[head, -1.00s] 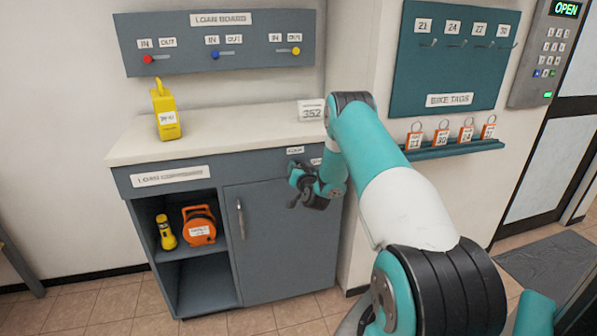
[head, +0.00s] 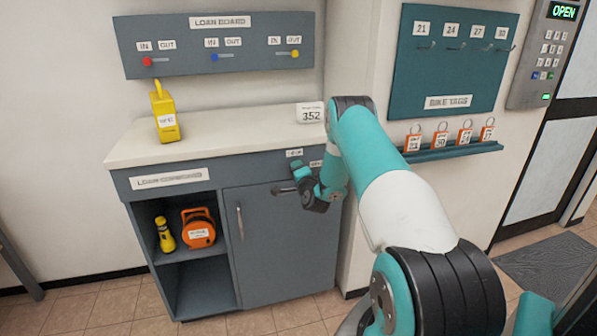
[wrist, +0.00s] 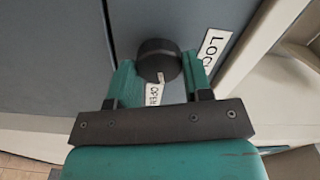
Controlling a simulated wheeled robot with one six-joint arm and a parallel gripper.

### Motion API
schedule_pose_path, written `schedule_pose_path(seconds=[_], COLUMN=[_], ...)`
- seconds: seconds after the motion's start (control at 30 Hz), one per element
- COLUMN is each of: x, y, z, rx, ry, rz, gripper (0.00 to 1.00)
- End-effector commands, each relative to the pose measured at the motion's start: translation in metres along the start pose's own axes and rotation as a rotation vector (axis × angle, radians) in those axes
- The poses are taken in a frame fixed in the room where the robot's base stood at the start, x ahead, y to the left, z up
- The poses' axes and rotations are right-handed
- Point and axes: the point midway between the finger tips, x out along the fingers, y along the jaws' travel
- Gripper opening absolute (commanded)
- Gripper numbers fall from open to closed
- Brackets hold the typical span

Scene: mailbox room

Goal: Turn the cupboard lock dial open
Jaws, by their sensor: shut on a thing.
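The lock dial is a dark round knob (wrist: 158,58) on the grey cupboard front, seen in the wrist view. Its pale pointer mark lies close to the OPEN label (wrist: 154,94). The LOCK label (wrist: 214,46) is to the right. My gripper (wrist: 162,74) is shut on the dial, one teal finger on each side. In the head view my gripper (head: 290,190) is at the top right of the cupboard door (head: 275,255), which is shut and has a vertical handle (head: 240,220). The dial is hidden there by my gripper.
Open shelves to the left hold a yellow torch (head: 164,234) and an orange reel (head: 199,230). A tag rack (head: 455,152) is on the right wall.

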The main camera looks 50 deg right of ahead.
Motion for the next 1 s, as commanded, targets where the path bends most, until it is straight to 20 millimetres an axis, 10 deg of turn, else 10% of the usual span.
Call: schedule_pose_path(seconds=[1.0], x=[0.0005], y=[0.0010], z=[-0.0016], rx=[0.310], ry=[0.003], rz=[-0.003], gripper=[0.22])
